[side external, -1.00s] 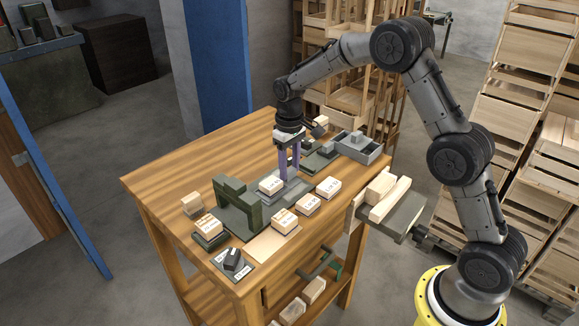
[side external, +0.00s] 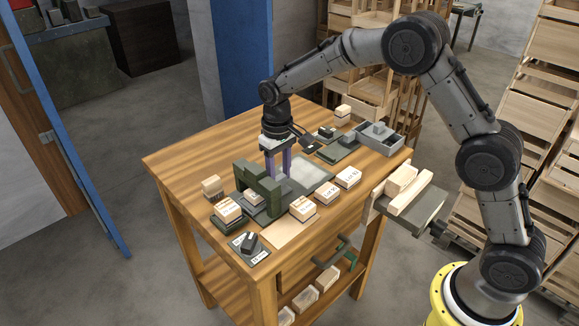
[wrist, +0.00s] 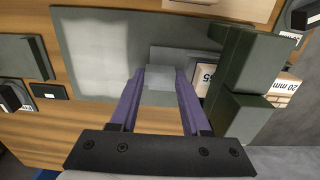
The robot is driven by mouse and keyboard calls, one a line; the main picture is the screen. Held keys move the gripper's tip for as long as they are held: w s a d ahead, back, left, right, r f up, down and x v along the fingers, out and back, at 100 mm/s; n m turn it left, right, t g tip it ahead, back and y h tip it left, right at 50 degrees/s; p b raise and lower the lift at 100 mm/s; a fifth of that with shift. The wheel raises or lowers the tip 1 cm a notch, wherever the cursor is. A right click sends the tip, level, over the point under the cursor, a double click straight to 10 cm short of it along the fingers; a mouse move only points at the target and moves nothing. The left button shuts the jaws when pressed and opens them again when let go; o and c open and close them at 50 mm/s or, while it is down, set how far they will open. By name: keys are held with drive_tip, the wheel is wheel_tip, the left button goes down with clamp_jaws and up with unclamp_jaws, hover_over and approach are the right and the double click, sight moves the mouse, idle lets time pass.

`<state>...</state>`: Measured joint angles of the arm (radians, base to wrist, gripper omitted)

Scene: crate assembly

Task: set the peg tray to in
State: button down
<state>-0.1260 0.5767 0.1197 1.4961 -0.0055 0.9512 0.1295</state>
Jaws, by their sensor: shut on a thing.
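My gripper (side external: 278,175) points down beside the green arch (side external: 262,182), on its right side. In the wrist view its purple fingers (wrist: 160,72) are shut on a small grey peg that stands up from the peg tray (wrist: 183,54). The tray is a flat grey slide that runs under the arch. A pale labelled block (side external: 250,195) shows at the left side of the arch, and in the wrist view (wrist: 204,77) it is partly hidden by the arch. The tray's far end is hidden there.
A grey base plate (side external: 312,172) lies bare right of the gripper. Labelled blocks (side external: 326,193) stand along the front, and one sits on a green pad (side external: 227,212). A dark knob (side external: 249,242) is at the near corner. A grey open box (side external: 380,140) stands at the back right.

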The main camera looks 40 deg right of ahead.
sight(277, 178)
drive_tip(key=c, duration=0.6)
unclamp_jaws()
drive_tip(key=shift+a+r, duration=0.1)
drive_tip(key=shift+a, duration=0.25)
drive_tip(key=shift+o, duration=1.2)
drive_tip(key=shift+d, duration=0.1)
wheel_tip(277, 178, up, 14)
